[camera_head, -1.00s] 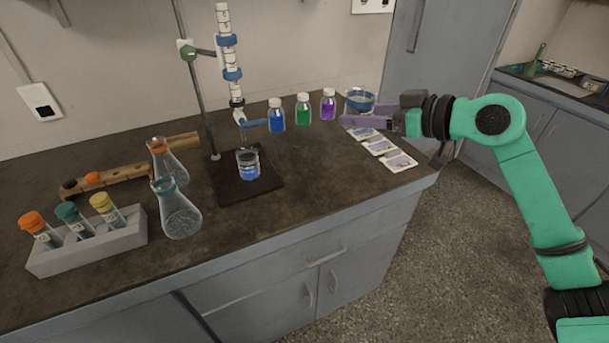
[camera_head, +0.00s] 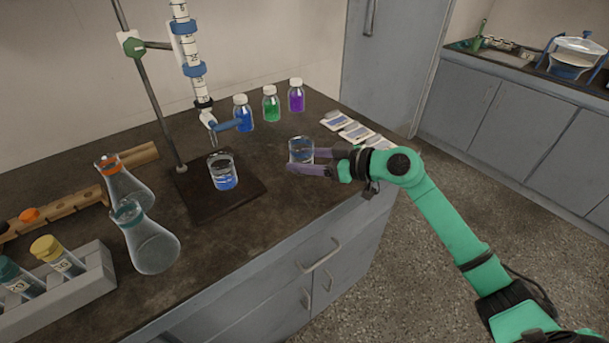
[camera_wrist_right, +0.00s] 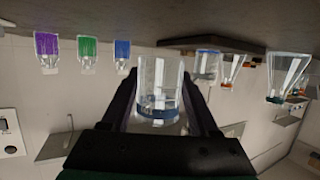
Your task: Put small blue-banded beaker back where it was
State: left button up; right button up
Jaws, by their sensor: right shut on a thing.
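A small clear glass beaker (camera_head: 301,149) with a bluish band is between the fingers of my right gripper (camera_head: 304,161), which is shut on it. The beaker is over the right part of the dark bench top; I cannot tell whether its base touches it. In the right wrist view, where the picture is upside down, the beaker (camera_wrist_right: 160,90) sits between both fingers. Another beaker (camera_head: 222,172) with blue liquid stands on the dark stand base (camera_head: 215,205) under the burette (camera_head: 190,55). My left gripper is not in view.
Blue (camera_head: 243,113), green (camera_head: 271,104) and purple (camera_head: 296,95) bottles stand behind the held beaker. Several white packets (camera_head: 355,131) lie near the bench's right edge. Two flasks (camera_head: 150,245) and a tube rack (camera_head: 70,290) are at the left. Bench around the held beaker is clear.

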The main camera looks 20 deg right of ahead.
notch_tip(320, 180, down, 4)
jog(key=shift+s+r+b, duration=0.1)
jog(key=shift+r+b, duration=0.15)
jog(key=shift+b, duration=0.1)
jog(key=shift+f, duration=0.2)
jog(key=o, duration=1.4)
jog(key=shift+f, duration=0.1)
jog(key=v, duration=1.2)
jog(key=shift+d+b, duration=0.1)
jog(key=shift+b, duration=0.2)
